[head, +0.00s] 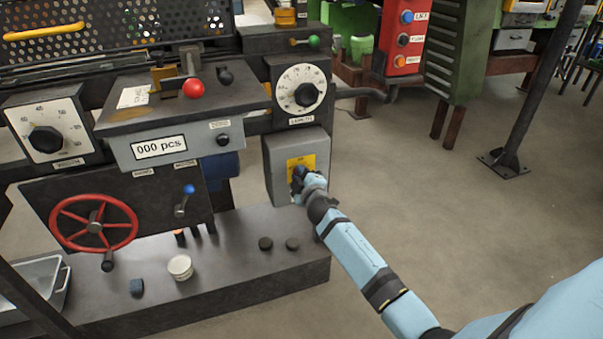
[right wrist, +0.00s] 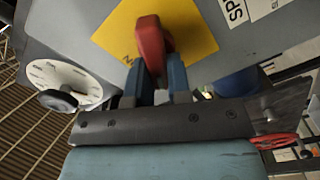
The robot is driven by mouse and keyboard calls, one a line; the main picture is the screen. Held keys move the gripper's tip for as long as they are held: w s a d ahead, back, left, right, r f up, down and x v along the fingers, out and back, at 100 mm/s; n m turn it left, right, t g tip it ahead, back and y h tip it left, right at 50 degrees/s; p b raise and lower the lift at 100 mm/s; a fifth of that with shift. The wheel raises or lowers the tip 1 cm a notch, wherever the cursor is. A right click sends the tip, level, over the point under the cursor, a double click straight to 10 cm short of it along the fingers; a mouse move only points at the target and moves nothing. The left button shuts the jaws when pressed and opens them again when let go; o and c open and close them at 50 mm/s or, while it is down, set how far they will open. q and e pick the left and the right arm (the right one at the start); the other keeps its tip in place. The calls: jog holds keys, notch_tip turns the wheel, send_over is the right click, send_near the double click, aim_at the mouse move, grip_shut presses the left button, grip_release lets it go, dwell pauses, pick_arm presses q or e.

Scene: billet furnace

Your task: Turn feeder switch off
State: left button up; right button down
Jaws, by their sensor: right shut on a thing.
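A grey switch box (head: 277,165) with a yellow plate (head: 309,160) stands at the right end of the machine in the head view. My right gripper (head: 299,174) is at the front of this plate and hides most of the switch there. In the right wrist view, the red switch handle (right wrist: 151,38) stands out from the yellow plate (right wrist: 192,38). The fingers of my right gripper (right wrist: 156,80) are shut on the lower part of the red handle. Part of a letter shows beside the handle, but I cannot read the switch setting. My left gripper is not in view.
A round dial (head: 301,90) sits just above the switch box. A red handwheel (head: 94,222) and a lever with a blue knob (head: 188,190) are on the left. The machine's base ledge (head: 235,255) juts out below. The floor (head: 440,220) to the right is clear.

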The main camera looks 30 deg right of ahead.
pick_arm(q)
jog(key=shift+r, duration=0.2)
pick_arm(e)
jog(key=n, duration=0.5)
jog(key=shift+a+f+n, duration=0.15)
jog(key=shift+f+n, duration=0.25)
jog(key=c, duration=1.1)
grip_release()
jog(key=shift+o, duration=0.2)
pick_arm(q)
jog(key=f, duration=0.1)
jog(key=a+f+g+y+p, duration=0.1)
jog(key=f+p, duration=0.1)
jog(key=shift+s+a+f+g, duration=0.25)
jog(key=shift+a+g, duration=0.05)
pick_arm(e)
jog(key=v, duration=1.3)
jog(key=shift+s, duration=0.4)
